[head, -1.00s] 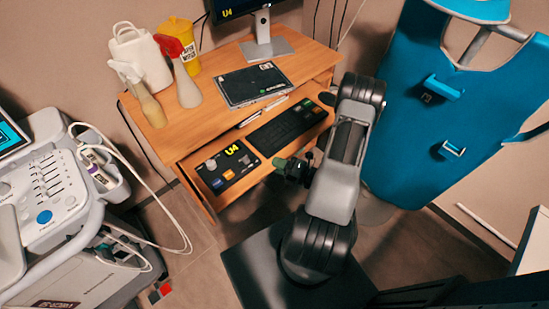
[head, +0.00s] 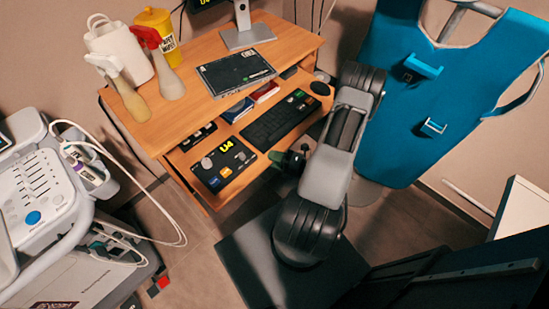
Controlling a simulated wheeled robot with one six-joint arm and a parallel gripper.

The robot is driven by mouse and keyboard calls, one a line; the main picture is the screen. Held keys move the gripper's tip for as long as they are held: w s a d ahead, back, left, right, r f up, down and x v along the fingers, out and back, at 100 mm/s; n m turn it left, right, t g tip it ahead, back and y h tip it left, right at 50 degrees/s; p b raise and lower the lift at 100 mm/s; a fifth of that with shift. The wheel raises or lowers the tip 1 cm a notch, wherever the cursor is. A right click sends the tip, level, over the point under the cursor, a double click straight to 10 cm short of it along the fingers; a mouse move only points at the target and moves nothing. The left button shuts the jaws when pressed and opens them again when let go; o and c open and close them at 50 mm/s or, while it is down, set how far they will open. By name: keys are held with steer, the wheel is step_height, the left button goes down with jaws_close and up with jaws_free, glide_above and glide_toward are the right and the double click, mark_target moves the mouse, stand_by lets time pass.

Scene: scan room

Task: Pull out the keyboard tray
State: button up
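The wooden keyboard tray (head: 222,133) juts out from under the desk top (head: 195,75) in the head view. It carries a black keyboard (head: 280,118) and a black control panel (head: 223,166) with coloured buttons. My gripper (head: 284,160) is at the tray's front edge, close to the control panel's right side. Green shows at its tip. My arm link hides part of the gripper, and I cannot tell whether its fingers are closed on the edge.
Two spray bottles, a white jug (head: 118,48) and a yellow tub (head: 158,35) stand on the desk. A blue apron (head: 420,90) hangs at right. An ultrasound console (head: 40,195) and its looping cables are at left. Some floor in front of the tray is clear.

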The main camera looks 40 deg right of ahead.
steer(key=shift+o, duration=1)
steer(key=shift+s+d, duration=0.1)
steer(key=v, duration=1.3)
steer(key=shift+s, duration=0.25)
steer(key=shift+d, duration=0.1)
